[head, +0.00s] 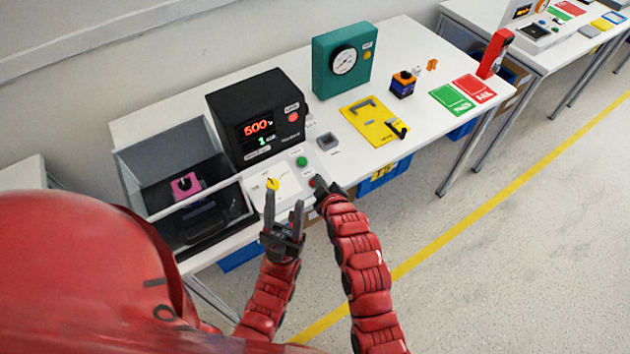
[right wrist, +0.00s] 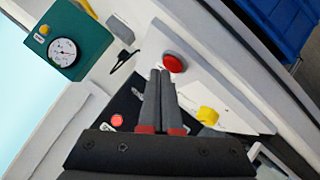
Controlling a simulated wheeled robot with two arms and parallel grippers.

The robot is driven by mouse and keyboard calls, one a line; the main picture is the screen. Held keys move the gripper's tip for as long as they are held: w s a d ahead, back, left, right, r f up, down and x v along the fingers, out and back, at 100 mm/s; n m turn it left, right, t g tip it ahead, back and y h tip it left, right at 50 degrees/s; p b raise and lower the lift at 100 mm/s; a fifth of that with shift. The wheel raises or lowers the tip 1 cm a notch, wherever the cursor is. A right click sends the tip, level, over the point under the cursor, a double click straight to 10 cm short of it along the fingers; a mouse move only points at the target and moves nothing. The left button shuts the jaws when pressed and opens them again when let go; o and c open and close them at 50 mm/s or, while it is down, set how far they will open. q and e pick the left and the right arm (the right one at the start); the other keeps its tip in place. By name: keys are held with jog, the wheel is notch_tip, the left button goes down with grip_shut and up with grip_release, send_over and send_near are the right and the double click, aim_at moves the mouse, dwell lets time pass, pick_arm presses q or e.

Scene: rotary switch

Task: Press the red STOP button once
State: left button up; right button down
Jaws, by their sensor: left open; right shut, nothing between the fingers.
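The red STOP button (head: 312,182) sits at the front of a white panel (head: 286,190), partly covered by my right gripper in the head view. My right gripper (head: 320,187) is shut and empty. In the right wrist view its fingertips (right wrist: 161,72) appear just left of the button; I cannot tell whether they touch it. My left gripper (head: 284,203) is open and empty, near the panel's front edge.
A green button (head: 301,161) and a yellow knob (head: 272,184) share the panel; the knob also shows in the wrist view (right wrist: 207,116). A black display box (head: 258,120) stands behind.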

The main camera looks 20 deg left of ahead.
jog(key=shift+w+a+f+b, duration=0.1)
jog(key=shift+f+b, duration=0.3)
jog(key=shift+f, duration=0.05)
dwell(0.3)
jog(key=shift+r, duration=0.15)
jog(key=shift+d+r, duration=0.25)
jog(key=shift+r, duration=0.45)
jog(key=shift+r, duration=0.1)
jog(key=shift+s+d+r+p, duration=0.2)
jog(key=shift+r+p, duration=0.05)
jog(key=shift+r, duration=0.5)
jog(key=shift+s+d+r+p, duration=0.2)
jog(key=shift+s+r+p, duration=0.1)
jog(key=shift+r, duration=0.45)
jog(key=shift+s+d+r+p, duration=0.15)
jog(key=shift+d+r+p, duration=0.1)
jog(key=shift+r, duration=0.5)
